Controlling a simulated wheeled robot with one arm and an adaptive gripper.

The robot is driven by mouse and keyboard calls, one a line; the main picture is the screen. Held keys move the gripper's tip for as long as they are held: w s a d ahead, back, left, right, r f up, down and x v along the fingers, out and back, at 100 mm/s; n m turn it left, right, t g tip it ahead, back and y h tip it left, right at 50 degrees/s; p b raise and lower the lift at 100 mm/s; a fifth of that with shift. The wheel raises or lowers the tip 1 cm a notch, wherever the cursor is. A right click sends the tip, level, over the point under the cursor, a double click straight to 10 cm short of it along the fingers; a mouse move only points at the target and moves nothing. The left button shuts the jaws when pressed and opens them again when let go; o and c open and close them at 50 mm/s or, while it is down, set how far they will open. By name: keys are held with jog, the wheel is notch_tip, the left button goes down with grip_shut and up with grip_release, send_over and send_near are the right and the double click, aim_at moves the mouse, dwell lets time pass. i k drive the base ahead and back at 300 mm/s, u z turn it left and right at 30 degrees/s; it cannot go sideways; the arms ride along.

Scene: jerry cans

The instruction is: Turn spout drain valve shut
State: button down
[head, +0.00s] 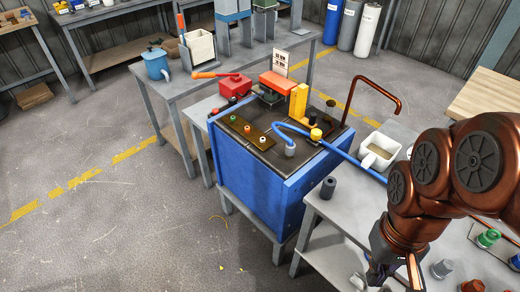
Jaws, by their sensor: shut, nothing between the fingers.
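A blue hose (333,150) curves over the dark top of a blue cabinet (258,190). A yellow knob (316,134) sits at the hose beside a yellow upright block (299,103). Which part is the spout drain valve, and whether it is open or shut, I cannot tell. My gripper (388,276) is at the bottom right, in front of the grey bench and well apart from the hose and knob. It appears shut and empty; its tips are partly cut off by the frame's lower edge.
A white container (378,152) and a dark cylinder (328,187) stand right of the cabinet. A copper pipe (378,80) arches behind. A red can (235,86) and a blue can (157,64) stand farther back. The floor at left is mostly clear.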

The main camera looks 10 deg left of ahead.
aim_at(316, 134)
jog(key=z, duration=0.05)
jog(key=k, duration=0.5)
jog(key=u, duration=0.05)
jog(key=i, duration=1.05)
jog(key=u, duration=1)
